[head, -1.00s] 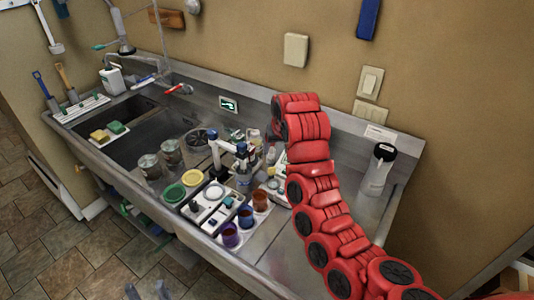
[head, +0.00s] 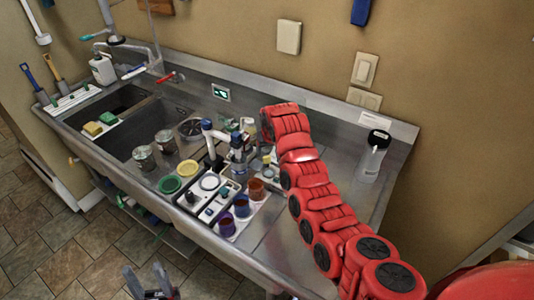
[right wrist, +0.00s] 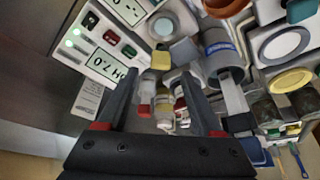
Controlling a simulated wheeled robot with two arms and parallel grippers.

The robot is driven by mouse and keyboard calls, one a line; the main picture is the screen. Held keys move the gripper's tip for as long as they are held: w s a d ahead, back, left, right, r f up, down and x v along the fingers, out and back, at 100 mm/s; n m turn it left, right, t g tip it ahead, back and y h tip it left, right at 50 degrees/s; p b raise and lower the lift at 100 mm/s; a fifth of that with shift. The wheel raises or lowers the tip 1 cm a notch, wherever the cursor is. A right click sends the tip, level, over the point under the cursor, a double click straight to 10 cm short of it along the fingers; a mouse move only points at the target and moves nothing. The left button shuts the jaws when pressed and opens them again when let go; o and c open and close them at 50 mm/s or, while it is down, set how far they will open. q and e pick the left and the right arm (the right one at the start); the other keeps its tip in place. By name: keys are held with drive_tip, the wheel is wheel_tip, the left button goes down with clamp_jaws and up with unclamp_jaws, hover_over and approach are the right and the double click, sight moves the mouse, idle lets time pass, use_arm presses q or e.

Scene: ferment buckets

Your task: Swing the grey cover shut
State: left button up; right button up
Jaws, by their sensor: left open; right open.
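I cannot tell for certain which part is the grey cover. A small grey flat square piece (right wrist: 185,50) beside a white round jar (right wrist: 163,27) could be it; its hinge does not show. My right gripper (right wrist: 163,85) is open and empty. Small bottles with red and yellow parts (right wrist: 166,105) show between and beyond its fingers. In the head view my red right arm reaches over the counter from the right, and its gripper is hidden behind the arm. My left gripper (head: 150,277) is open and empty at the bottom edge, in front of the counter.
A meter with lit displays (right wrist: 108,45) and a grey cylinder (right wrist: 222,58) stand close to the right gripper. Cups of purple, blue and orange liquid (head: 241,206) stand at the counter's front. A clear black-capped bottle (head: 373,158) stands at right. The counter (head: 290,245) is bare at front right.

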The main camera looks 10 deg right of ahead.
sight(267, 157)
drive_tip(key=p+x, duration=0.1)
drive_tip(key=x, duration=0.2)
drive_tip(key=shift+w+a, duration=0.1)
drive_tip(key=shift+w, duration=0.15)
drive_tip(key=shift+x, duration=1.15)
drive_tip(key=shift+s, duration=0.15)
clamp_jaws()
idle(0.4)
